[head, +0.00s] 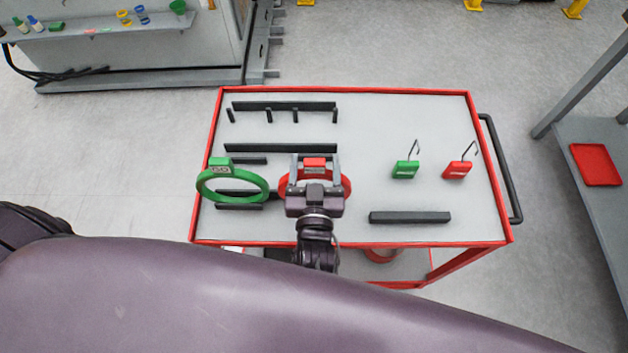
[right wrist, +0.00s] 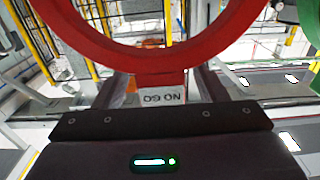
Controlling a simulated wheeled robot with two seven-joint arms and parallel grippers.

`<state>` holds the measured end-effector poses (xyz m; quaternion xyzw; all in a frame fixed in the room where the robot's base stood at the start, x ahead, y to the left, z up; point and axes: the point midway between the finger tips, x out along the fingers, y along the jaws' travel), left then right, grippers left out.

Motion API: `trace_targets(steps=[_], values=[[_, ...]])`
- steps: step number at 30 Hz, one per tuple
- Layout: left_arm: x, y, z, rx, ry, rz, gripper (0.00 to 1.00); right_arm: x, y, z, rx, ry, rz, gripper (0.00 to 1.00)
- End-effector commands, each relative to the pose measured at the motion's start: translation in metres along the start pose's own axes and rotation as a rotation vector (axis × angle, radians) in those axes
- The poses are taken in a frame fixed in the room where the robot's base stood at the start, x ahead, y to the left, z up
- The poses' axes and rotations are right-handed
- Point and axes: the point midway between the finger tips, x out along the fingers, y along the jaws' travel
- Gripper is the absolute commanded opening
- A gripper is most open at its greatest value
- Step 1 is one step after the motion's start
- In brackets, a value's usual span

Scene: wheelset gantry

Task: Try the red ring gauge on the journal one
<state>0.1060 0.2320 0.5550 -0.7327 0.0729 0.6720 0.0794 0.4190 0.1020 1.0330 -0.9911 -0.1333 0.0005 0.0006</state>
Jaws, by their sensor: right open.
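The red ring gauge (head: 346,184) is at the trolley's left middle, with its red tab at the back. My right gripper (head: 314,164) is over it, with one finger on each side of the tab. The gripper is open. In the right wrist view the red ring (right wrist: 150,56) arches above the gripper, and its tab, marked NO GO, lies between the fingers (right wrist: 160,88). I cannot tell whether the fingers touch it. The green ring gauge (head: 262,192) stands tilted to the left. The journal and my left gripper are not in view.
The grey trolley top (head: 420,125) has a red rim and several dark bars. A green tag (head: 405,170) and a red tag (head: 458,170) with hooks are on the right, behind a dark block (head: 410,217). A red tray (head: 595,165) lies on a side bench.

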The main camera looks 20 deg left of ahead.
Motion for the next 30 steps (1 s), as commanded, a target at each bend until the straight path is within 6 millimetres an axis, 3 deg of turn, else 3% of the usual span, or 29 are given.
trace_targets(steps=[2,13,30], values=[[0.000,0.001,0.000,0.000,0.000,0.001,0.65,0.000,0.000,0.000,0.000,0.000,0.000,0.62],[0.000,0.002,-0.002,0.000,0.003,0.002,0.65,0.000,0.000,0.000,0.000,-0.001,0.000,0.14],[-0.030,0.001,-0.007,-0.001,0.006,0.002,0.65,0.000,0.000,-0.033,0.001,0.002,0.000,0.14]])
